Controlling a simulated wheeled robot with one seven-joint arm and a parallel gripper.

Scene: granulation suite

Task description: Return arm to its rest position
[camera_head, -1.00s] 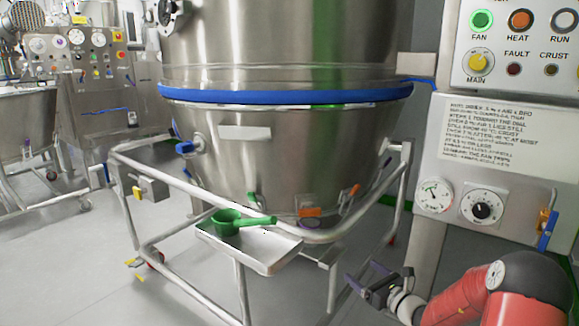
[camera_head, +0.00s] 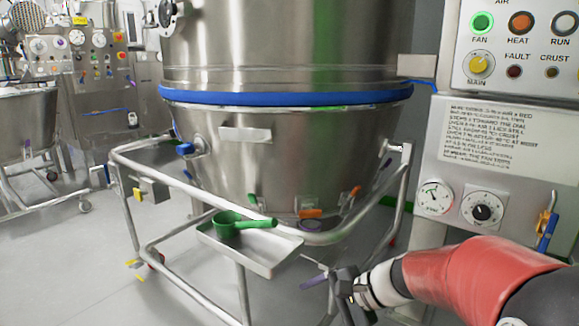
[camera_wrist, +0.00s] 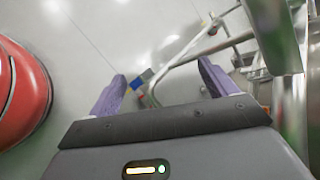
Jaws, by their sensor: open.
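My gripper (camera_head: 322,282) is at the lower right in the head view, in front of the trolley frame and right of its small tray. In the wrist view its two purple fingers (camera_wrist: 160,82) are spread apart with nothing between them but floor and part of the frame behind. My red arm comes in from the right edge of the head view. It hides the area under the control panel.
A steel bowl with a blue ring (camera_head: 285,96) stands in a tubular trolley (camera_head: 150,170). A green scoop (camera_head: 240,223) lies on the trolley's tray (camera_head: 262,258). A control panel (camera_head: 500,130) with a dial is at the right. Open floor (camera_head: 60,270) is at the left.

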